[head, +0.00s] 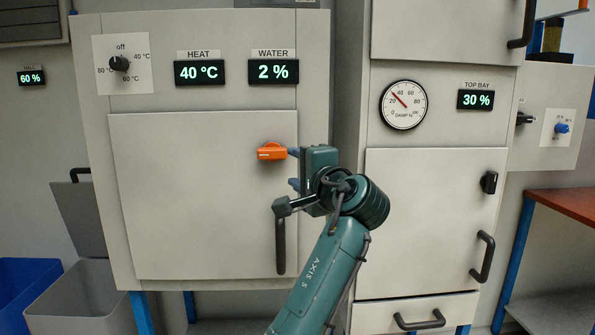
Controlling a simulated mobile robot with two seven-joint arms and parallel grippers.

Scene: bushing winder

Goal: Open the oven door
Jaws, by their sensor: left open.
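The oven appears to be the pale grey cabinet on the left, with a temperature knob (119,63) and HEAT and WATER displays. Its door (190,210) looks shut, flush with the front. An orange latch (271,152) lies horizontally near the door's upper right. A black vertical handle (281,246) is at the lower right of the door. My left gripper (291,168) is open just right of the latch, its jaws pointing left. The upper fingertip is close beside the latch's right end; I cannot tell if they touch. My right gripper is out of view.
A second cabinet with a round gauge (404,105), a door (425,220), a black latch (489,182) and a handle (484,257) stands at the right. A grey bin (80,300) and a blue bin (25,290) are at the lower left. A red-brown table (565,203) is at the far right.

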